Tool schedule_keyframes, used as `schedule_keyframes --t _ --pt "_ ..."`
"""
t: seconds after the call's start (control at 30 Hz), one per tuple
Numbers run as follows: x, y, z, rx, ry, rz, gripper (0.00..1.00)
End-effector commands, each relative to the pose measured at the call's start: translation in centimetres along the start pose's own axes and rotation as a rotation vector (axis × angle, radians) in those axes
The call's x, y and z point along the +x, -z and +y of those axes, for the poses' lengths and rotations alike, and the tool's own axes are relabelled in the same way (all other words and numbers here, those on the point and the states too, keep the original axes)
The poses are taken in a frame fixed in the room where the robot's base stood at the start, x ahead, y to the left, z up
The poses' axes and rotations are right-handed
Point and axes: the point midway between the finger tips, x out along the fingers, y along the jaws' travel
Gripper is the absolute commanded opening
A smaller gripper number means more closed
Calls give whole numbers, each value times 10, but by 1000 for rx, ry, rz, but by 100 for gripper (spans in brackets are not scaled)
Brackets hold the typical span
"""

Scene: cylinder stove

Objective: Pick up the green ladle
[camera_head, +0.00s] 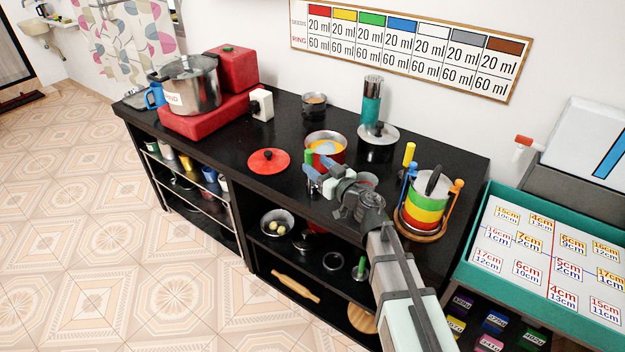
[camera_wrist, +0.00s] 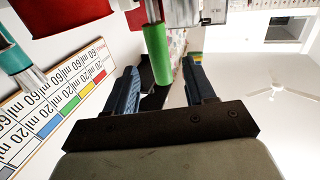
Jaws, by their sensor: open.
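In the wrist view, the green handle (camera_wrist: 158,58) lies in line with the gap between the open fingers of my gripper (camera_wrist: 161,75). I cannot tell whether it is between the fingertips or just beyond them. No grip on it shows.
A red lid (camera_head: 268,161) lies to the left. A tiered colored container (camera_head: 426,205) stands to the right. Another green-handled item (camera_head: 361,268) is on the lower shelf.

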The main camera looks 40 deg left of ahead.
Motion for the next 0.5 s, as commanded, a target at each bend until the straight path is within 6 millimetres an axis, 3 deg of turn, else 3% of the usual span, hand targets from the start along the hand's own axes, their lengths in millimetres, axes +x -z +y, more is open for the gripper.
schedule_keyframes --t 0.3,0.5 --pt "42 -4 0 0 1 0 54" --pt "46 -4 -1 0 0 0 54"
